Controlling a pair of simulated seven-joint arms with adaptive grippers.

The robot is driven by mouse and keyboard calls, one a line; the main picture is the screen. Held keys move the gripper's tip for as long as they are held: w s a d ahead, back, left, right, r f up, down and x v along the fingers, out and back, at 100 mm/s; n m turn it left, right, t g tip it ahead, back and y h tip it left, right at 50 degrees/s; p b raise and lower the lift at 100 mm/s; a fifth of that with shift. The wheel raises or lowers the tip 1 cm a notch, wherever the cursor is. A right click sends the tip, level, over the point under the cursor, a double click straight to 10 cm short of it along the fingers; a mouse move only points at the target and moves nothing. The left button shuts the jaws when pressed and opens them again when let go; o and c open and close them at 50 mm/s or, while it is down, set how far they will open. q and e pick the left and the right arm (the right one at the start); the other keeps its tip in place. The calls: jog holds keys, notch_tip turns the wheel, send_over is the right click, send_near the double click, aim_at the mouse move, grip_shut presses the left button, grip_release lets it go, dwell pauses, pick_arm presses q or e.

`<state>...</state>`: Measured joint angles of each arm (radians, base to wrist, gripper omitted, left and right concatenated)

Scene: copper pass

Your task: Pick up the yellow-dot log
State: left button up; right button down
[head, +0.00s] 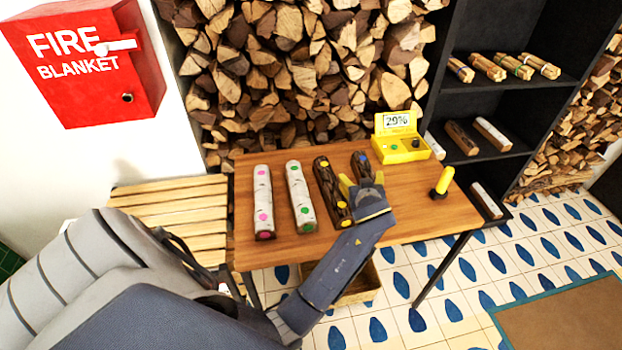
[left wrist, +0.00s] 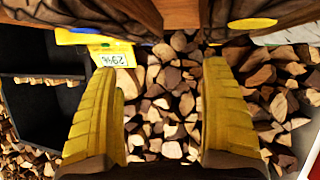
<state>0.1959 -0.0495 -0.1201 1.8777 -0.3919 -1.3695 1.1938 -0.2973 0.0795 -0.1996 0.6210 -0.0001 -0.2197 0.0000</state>
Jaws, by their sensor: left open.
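The yellow-dot log (head: 325,182) is dark-barked and lies lengthwise on the wooden table (head: 420,218), third from the left in the row of logs. Its yellow dot also shows at the top right of the left wrist view (left wrist: 252,24). My left gripper (head: 361,181) is open, with yellow fingers, over the right side of the row, beside the yellow-dot log and partly covering the blue-dot log (head: 362,160). The left wrist view shows the two fingers (left wrist: 162,90) wide apart with nothing held between them. My right gripper is not in view.
A pink-dot log (head: 263,200) and a green-dot log (head: 300,195) lie to the left. A yellow meter reading 29% (head: 400,148) and a yellow-handled tool (head: 443,182) stand to the right. A black shelf (head: 500,105) holds more wood; stacked firewood is behind.

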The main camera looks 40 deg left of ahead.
aim_at(335, 187)
pick_arm(q)
jog(key=s+a+f+g, duration=0.1)
jog(key=s, duration=0.1)
jog(key=s+a+n+y, duration=0.1)
jog(key=s, duration=0.1)
jog(key=s+a+f+g, duration=0.1)
jog(key=s, duration=0.1)
jog(key=shift+s+a+f+g+y, duration=0.2)
jog(key=shift+f+g+y, duration=0.1)
jog(key=shift+f, duration=0.05)
jog(key=shift+x, duration=3.6)
jog(key=shift+s+f, duration=0.1)
jog(key=c, duration=1.6)
jog(key=shift+n, duration=0.3)
jog(key=shift+c, duration=0.8)
jog(key=shift+r, duration=0.2)
